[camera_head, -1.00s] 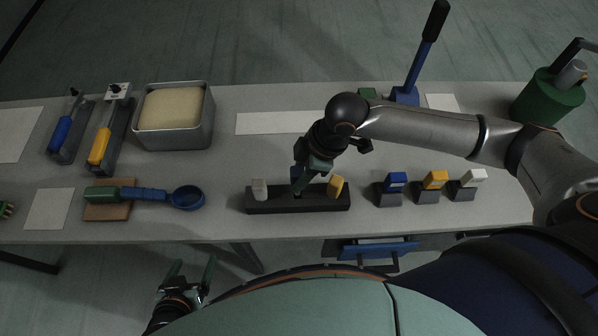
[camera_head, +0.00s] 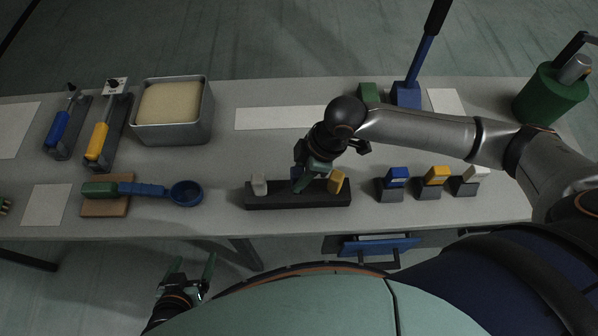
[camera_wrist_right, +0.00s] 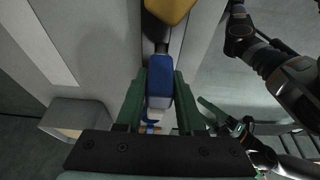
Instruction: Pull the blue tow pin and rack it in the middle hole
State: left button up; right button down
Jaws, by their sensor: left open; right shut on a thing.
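My right gripper (camera_head: 298,186) is over the middle of a black rack bar (camera_head: 270,201) and is shut on a blue pin (camera_head: 296,173). In the right wrist view the blue pin (camera_wrist_right: 159,85) sits between the two green fingers. A white pin (camera_head: 259,184) stands at the bar's left end and a yellow pin (camera_head: 336,182) at its right end. The yellow pin (camera_wrist_right: 170,8) shows at the top of the wrist view. The blue pin's lower end is hidden, so I cannot tell whether it is in the hole. My left gripper (camera_head: 190,268) is open and empty, in front of the table.
Blue (camera_head: 397,178), yellow (camera_head: 437,175) and white (camera_head: 471,175) blocks on grey stands are right of the bar. A metal tin (camera_head: 173,138), a blue ladle (camera_head: 186,193) and two handled tools are to the left. A blue lever (camera_head: 416,65) and green can (camera_head: 549,97) stand behind.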

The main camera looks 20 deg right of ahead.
jog(key=shift+f+b, duration=0.5)
jog(key=shift+f, duration=0.65)
jog(key=shift+c, duration=1)
grip_release()
jog(key=shift+r, duration=0.1)
jog(key=shift+p+v, duration=1.05)
jog(key=shift+p, duration=0.35)
jog(key=shift+p+v, duration=0.65)
jog(key=shift+v, duration=0.35)
jog(key=shift+d, duration=0.1)
jog(key=shift+r, duration=0.1)
